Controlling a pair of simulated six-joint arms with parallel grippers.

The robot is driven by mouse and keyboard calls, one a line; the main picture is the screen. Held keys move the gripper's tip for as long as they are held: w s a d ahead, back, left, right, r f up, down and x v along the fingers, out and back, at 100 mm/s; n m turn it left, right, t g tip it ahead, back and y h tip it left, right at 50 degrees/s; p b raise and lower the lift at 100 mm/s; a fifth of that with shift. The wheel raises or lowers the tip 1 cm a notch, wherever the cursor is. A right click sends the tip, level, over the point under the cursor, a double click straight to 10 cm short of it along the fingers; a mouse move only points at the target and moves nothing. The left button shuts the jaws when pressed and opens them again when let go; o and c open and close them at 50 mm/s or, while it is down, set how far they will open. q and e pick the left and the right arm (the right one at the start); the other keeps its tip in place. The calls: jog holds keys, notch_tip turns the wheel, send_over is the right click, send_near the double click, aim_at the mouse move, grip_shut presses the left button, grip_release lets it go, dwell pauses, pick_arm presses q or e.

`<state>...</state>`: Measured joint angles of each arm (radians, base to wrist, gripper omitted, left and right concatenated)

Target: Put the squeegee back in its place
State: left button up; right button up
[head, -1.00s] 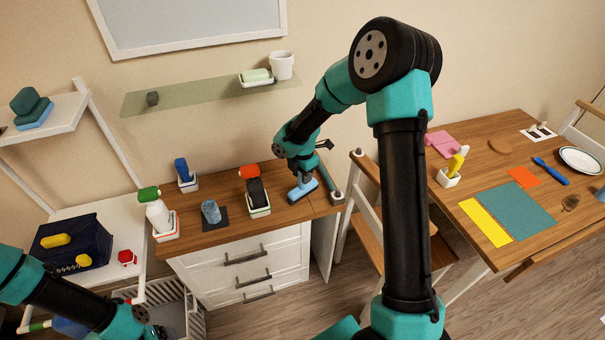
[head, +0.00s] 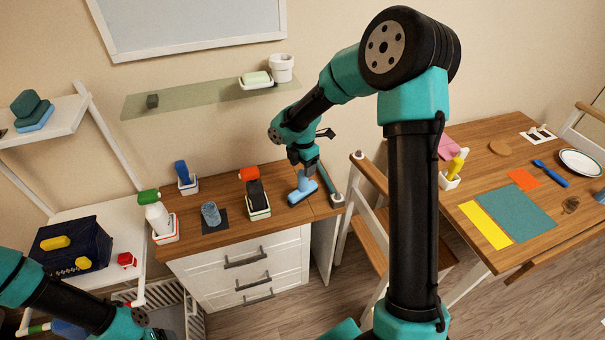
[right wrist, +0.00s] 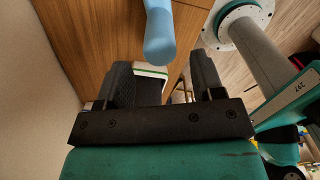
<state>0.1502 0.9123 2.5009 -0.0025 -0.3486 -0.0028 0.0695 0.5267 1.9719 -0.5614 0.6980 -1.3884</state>
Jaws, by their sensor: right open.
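The light-blue squeegee (head: 302,190) rests on the wooden top of the white drawer cabinet, near its right end. Its wide head is on the wood and its handle points up. My right gripper (head: 304,168) is just above the handle, open, with its fingers pointing down. In the right wrist view the squeegee's rounded handle (right wrist: 159,35) shows beyond the two spread black fingers (right wrist: 164,85); they do not grip it. My left arm enters at the lower left, and its gripper (head: 152,331) is mostly cut off at the bottom edge.
A glass shelf (head: 195,98) hangs above.

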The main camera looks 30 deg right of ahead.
notch_tip(320, 180, up, 7)
jog(key=shift+r, duration=0.1)
dwell(0.7)
